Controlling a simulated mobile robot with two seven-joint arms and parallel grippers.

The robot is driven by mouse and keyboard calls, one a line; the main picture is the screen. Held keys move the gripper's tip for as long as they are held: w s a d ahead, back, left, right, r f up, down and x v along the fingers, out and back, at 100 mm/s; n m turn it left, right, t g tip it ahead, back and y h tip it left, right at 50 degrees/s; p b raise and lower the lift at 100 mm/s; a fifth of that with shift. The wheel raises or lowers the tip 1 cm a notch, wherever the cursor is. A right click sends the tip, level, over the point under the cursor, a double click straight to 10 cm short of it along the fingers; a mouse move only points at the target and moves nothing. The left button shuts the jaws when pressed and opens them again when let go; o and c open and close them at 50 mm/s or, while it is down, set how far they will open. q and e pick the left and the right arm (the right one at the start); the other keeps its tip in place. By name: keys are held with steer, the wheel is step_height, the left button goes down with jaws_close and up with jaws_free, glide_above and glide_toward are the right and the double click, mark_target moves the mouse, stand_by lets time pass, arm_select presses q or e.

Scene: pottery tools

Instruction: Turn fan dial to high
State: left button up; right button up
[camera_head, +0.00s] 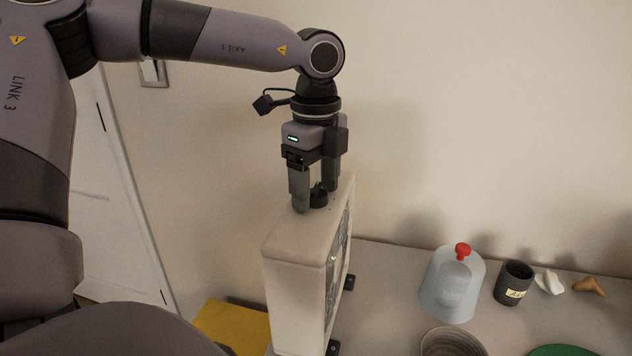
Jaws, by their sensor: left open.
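The fan (290,250) is a beige box standing upright on the worktop, its grille side facing right. A small dark dial (319,196) sits on its top face near the far end. My left gripper (316,198) points straight down over the fan's top, with its two fingers apart and the dial between them. I cannot tell whether the fingers touch the dial. The dial's markings and setting are hidden or too small to read. My right gripper is not in view.
On the worktop (385,285) right of the fan stand a clear dome with a red knob (462,250), a dark labelled cup (514,284), a white piece (549,282), a tan piece (589,287), a ridged bowl (451,343) and a green disc (562,351). A yellow surface (232,325) lies left.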

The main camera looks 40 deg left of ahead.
arm_select(q)
steer(key=shift+c, duration=0.3)
steer(key=c, duration=1)
